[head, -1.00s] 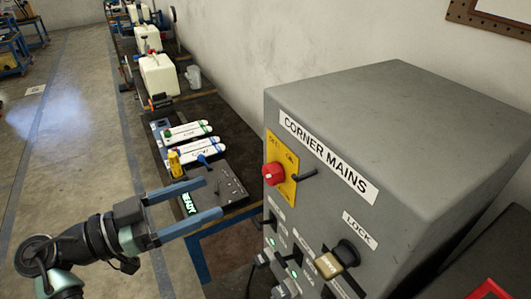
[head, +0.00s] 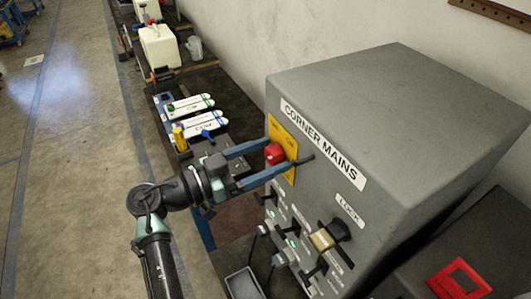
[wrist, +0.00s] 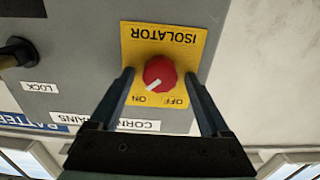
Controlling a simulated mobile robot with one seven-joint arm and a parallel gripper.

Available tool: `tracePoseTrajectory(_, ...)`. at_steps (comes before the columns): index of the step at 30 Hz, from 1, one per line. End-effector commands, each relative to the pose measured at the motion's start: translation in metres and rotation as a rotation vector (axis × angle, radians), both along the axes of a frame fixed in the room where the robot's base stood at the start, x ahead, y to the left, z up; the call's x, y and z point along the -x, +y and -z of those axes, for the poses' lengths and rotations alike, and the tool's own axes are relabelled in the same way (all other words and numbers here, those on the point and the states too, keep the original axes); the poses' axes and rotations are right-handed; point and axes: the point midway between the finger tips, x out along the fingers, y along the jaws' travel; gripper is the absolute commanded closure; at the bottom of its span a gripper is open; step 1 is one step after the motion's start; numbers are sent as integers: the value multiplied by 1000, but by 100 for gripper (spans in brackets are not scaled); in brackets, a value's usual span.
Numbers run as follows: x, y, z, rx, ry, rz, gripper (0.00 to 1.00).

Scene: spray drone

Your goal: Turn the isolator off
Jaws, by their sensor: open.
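The isolator is a red round knob (head: 274,153) on a yellow plate (head: 281,136) on the side of the grey "CORNER MAINS" cabinet (head: 385,115). In the wrist view the plate reads ISOLATOR upside down, and the knob (wrist: 160,72) has a white mark pointing toward ON. My gripper (head: 278,158) is open, with one finger on each side of the knob in the head view. In the wrist view its fingers (wrist: 160,80) also flank the knob. I cannot tell whether they touch it.

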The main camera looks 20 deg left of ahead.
Motion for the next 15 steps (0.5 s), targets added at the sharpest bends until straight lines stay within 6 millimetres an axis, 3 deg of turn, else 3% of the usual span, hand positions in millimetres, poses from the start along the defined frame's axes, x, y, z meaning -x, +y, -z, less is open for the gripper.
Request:
tracePoseTrajectory(2, 0, 0, 0, 0, 0, 0, 19)
tracePoseTrajectory(15, 0, 0, 0, 0, 0, 0, 97)
